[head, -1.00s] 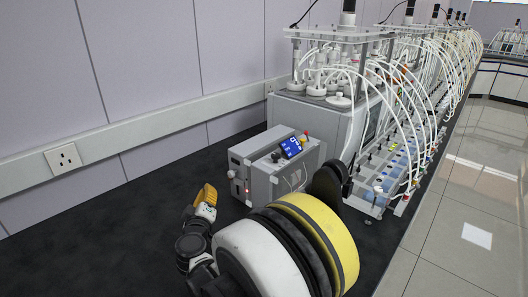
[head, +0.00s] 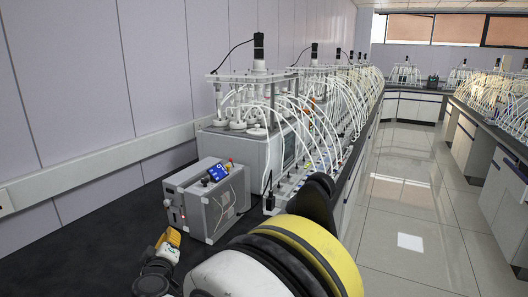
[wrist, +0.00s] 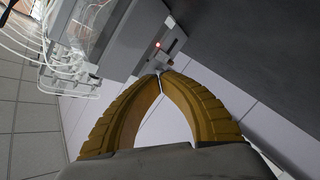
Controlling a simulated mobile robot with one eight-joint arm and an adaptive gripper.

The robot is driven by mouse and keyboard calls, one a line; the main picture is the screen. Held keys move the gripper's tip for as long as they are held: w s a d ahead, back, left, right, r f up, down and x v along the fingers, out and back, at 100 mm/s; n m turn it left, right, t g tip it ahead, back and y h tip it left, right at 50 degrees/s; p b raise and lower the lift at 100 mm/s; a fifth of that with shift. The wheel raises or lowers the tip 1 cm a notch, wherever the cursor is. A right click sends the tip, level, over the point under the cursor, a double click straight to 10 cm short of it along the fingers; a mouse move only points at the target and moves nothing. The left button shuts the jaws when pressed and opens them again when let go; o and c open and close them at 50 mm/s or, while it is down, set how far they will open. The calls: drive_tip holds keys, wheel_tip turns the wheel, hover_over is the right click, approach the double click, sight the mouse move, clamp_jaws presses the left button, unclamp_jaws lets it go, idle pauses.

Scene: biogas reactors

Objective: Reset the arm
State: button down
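My gripper (head: 168,240) has yellow ribbed fingers and shows at the lower left of the head view, in front of the grey control box. In the wrist view my gripper (wrist: 160,74) has its two curved fingers meeting at the tips, with nothing held between them. My white, black and yellow arm fills the bottom middle of the head view and hides part of the bench.
A grey control box (head: 195,208) with a blue screen stands on the dark bench (head: 95,255); its red light shows in the wrist view (wrist: 157,45). Tubed reactors (head: 250,125) line the bench behind it. The tiled aisle (head: 405,205) at right is clear.

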drive_tip(key=w+d+r+m+g+h, duration=0.1)
drive_tip(key=d+r+m+h, duration=0.15)
drive_tip(key=d, duration=0.55)
drive_tip(key=d+r+m+g+h, duration=0.1)
drive_tip(key=d+r, duration=0.2)
drive_tip(key=d, duration=0.6)
drive_tip(key=s+d+r+m+g+h, duration=0.1)
drive_tip(key=s+d+m, duration=0.15)
drive_tip(key=d, duration=0.55)
drive_tip(key=s+d+r+m+g+h, duration=0.15)
drive_tip(key=s+d, duration=0.25)
drive_tip(key=d, duration=0.5)
drive_tip(key=s+d+f+m+g+y, duration=0.1)
drive_tip(key=s+d+f+m+g, duration=0.1)
drive_tip(key=s+d, duration=0.4)
drive_tip(key=s+d+f+m+g+y, duration=0.1)
drive_tip(key=s+d+f, duration=0.3)
drive_tip(key=s, duration=1.3)
drive_tip(key=shift+d+m+g+y, duration=0.3)
drive_tip(key=shift+d+m+g, duration=0.3)
drive_tip(key=shift+d, duration=0.65)
